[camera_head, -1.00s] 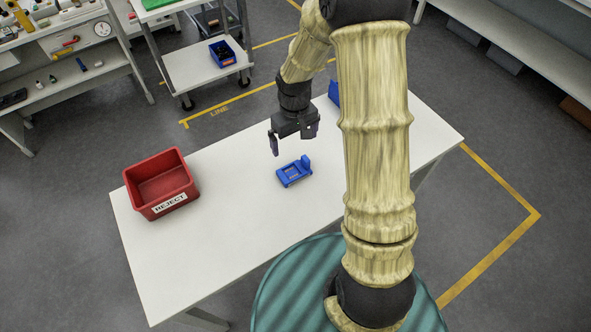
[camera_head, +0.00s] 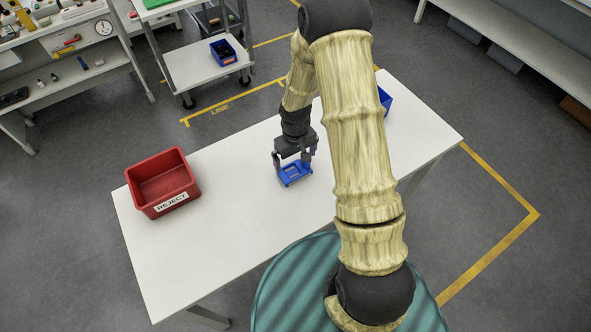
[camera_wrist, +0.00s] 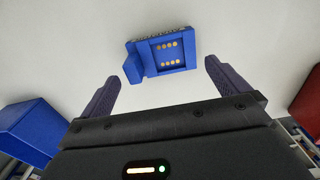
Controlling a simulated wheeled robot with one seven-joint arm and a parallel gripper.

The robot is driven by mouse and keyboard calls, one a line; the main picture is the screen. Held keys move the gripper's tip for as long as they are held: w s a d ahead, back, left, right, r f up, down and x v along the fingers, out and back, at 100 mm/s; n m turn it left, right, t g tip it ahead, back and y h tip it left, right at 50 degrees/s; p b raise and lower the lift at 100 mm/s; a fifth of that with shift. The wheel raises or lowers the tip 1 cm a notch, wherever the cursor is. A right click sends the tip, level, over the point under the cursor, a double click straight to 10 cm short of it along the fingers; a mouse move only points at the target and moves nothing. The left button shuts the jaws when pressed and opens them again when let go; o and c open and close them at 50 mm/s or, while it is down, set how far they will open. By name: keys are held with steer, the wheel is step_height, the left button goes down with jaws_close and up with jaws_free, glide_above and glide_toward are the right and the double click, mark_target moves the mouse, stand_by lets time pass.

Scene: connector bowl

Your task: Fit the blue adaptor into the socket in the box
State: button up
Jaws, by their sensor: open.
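The blue adaptor (camera_head: 294,175) lies on the white table, a squat block with a raised part at one end. In the wrist view the adaptor (camera_wrist: 165,55) shows rows of gold contacts in a recess and sits between and just beyond my fingertips. My gripper (camera_head: 292,160) is open and empty, pointing down close over the adaptor, one finger towards each end. A blue box (camera_head: 385,99) stands at the table's back right, partly hidden by my arm. It also shows at the left of the wrist view (camera_wrist: 30,130). No socket is visible inside it.
A red bin (camera_head: 160,184) marked REJECT stands at the table's left. The white table (camera_head: 225,235) is clear between the bin and the adaptor and along the front. A trolley (camera_head: 205,70) with a small blue bin stands behind, off the table.

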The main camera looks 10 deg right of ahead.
mark_target(295, 171)
steer(key=shift+s+a+f+p, duration=0.1)
steer(key=shift+f+p, duration=0.25)
steer(key=shift+f, duration=0.9)
steer(key=shift+s+a+f+p, duration=0.1)
steer(key=shift+f+p, duration=0.2)
steer(key=shift+f, duration=0.9)
steer(key=shift+w, duration=0.1)
steer(key=c, duration=0.9)
step_height(295, 171, up, 10)
steer(key=shift+r+b, duration=0.1)
steer(key=shift+b, duration=0.65)
